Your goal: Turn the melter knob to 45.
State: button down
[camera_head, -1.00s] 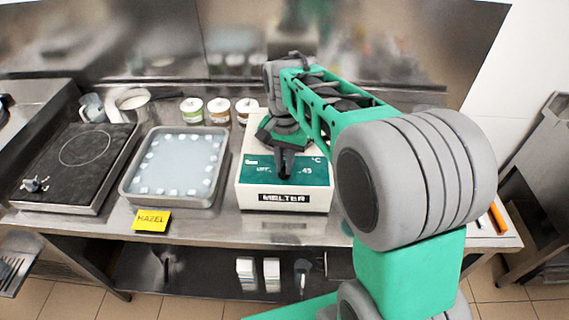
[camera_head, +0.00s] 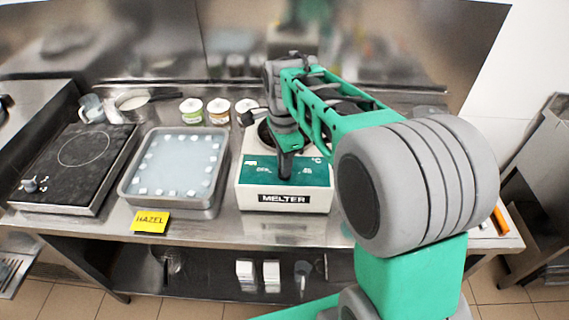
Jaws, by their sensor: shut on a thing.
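My gripper (camera_head: 285,174) points down at the middle of the green panel, where the knob sits. The gripper is shut on the knob, which it hides, so I cannot read the knob's pointer. My arm comes in from the right and covers part of the melter's top and right side.
Left of the melter stand a tray of pale liquid edged with white cubes (camera_head: 213,196) and a black hob (camera_head: 97,199). A yellow HAZEL card (camera_head: 150,222) lies at the counter's front. Several lidded jars (camera_head: 191,111) stand behind. An orange item (camera_head: 500,218) lies at the right.

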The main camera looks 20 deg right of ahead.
jog(key=shift+m, duration=0.6)
jog(key=c, duration=1.4)
grip_release()
jog(key=shift+c, duration=0.2)
jog(key=shift+r, duration=0.1)
notch_tip(320, 180, up, 8)
jog(key=shift+f+b, duration=0.15)
jog(key=shift+b, duration=0.35)
jog(key=shift+s, duration=0.1)
jog(key=s+f+n+t, duration=0.2)
jog(key=s+n, duration=0.4)
jog(key=n, duration=0.3)
jog(key=s+f+n+t, duration=0.2)
jog(key=s+f+n, duration=0.3)
jog(key=s+n, duration=0.2)
jog(key=shift+f+n, duration=0.25)
jog(key=shift+n, duration=0.75)
